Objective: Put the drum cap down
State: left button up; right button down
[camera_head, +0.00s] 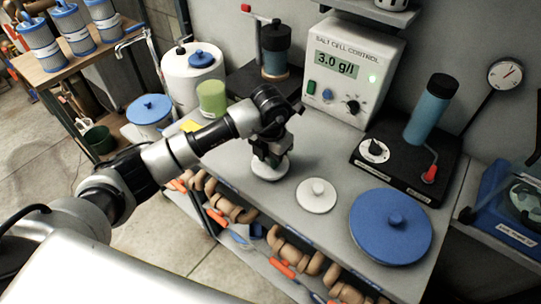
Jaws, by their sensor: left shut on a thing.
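My left gripper (268,157) points down over the grey bench (335,150), near its front edge. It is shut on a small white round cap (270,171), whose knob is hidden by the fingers. The cap is level and at or just above the bench top; I cannot tell whether it touches. A similar white cap with a knob (317,196) lies to its right. A large blue lid with a knob (390,228) lies further right. My right gripper is out of view.
A salt cell control box (350,75) stands at the back. A black device with a blue cylinder (425,110) stands at the right. A green cup (212,100) and a white drum (190,82) are left of the gripper. Bare bench lies behind the white caps.

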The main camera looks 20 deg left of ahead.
pick_arm(q)
jog(key=shift+f, duration=0.45)
jog(key=shift+f, duration=0.25)
jog(key=o, duration=0.9)
jog(key=shift+r, duration=0.2)
